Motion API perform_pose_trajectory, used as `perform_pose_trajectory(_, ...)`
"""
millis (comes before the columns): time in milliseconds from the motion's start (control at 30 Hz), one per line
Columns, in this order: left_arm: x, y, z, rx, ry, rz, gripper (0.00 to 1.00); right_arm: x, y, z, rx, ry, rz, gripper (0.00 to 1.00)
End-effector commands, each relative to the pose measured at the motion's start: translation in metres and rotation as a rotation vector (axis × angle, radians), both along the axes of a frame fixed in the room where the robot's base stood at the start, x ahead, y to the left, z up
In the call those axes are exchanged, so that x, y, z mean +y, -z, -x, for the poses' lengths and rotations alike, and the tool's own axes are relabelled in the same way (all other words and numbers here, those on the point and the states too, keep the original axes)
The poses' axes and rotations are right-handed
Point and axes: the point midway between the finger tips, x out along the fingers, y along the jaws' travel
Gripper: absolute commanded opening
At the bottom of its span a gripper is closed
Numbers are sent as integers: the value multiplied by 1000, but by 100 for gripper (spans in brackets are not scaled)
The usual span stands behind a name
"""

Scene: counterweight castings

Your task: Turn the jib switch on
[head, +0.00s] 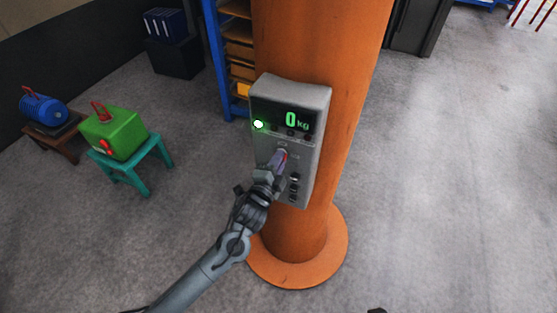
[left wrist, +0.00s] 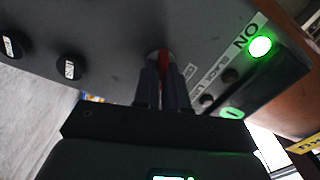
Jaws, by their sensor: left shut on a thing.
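The jib switch is a small lever with a red part (head: 284,157) on the front of a grey control box (head: 318,100), which is mounted on an orange column. My left gripper (head: 279,161) is shut on the lever and hides most of it. In the left wrist view the red part of the switch (left wrist: 163,58) shows between my left fingertips (left wrist: 161,78). A green lamp (head: 258,124) on the box is lit, and in the left wrist view the lit lamp (left wrist: 260,47) is beside the word ON. My right gripper is not in view.
Several dark knobs (head: 294,180) sit on the box close to my left gripper. The orange column (head: 300,235) stands on a round base. A green casting (head: 118,138) rests on a teal stool, and a blue one (head: 43,109) on a brown stand. Open floor lies right.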

Motion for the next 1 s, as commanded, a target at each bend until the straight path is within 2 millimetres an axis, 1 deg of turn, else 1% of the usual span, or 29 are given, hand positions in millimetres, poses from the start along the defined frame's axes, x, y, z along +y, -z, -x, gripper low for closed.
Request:
perform_pose_trajectory(200,0,1,0,-59,0,-145,0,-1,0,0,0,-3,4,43)
perform_pose_trajectory(400,0,1,0,-95,-1,-229,0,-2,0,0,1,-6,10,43)
perform_pose_trajectory(633,0,1,0,-114,0,-275,0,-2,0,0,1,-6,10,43)
perform_pose_trajectory(1000,0,2,0,-116,0,-283,0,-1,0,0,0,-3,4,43)
